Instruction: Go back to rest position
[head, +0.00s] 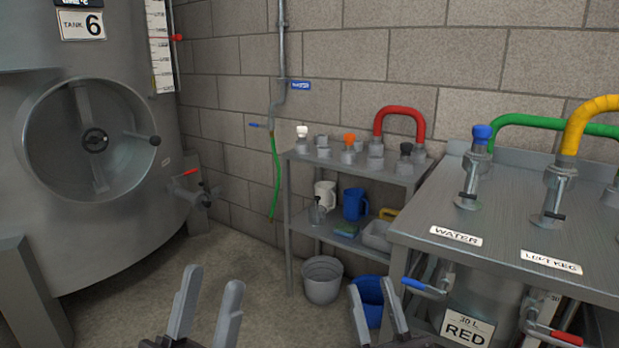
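My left gripper (207,306) is at the bottom of the head view, left of the middle. Its two grey fingers point up and stand apart with nothing between them. My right gripper (376,312) is at the bottom, right of the middle. Its fingers also stand apart, with the blue bucket (368,290) showing behind them. Both grippers are in front of the floor and appear empty. The arms behind them are mostly below the picture's edge.
A steel tank (50,210) with a round hatch and a valve stands at left. A steel bench (420,232) with fittings and hoses is close at right. A shelf rack (292,215) and a grey bucket (322,283) stand at the wall. The floor (225,265) between is clear.

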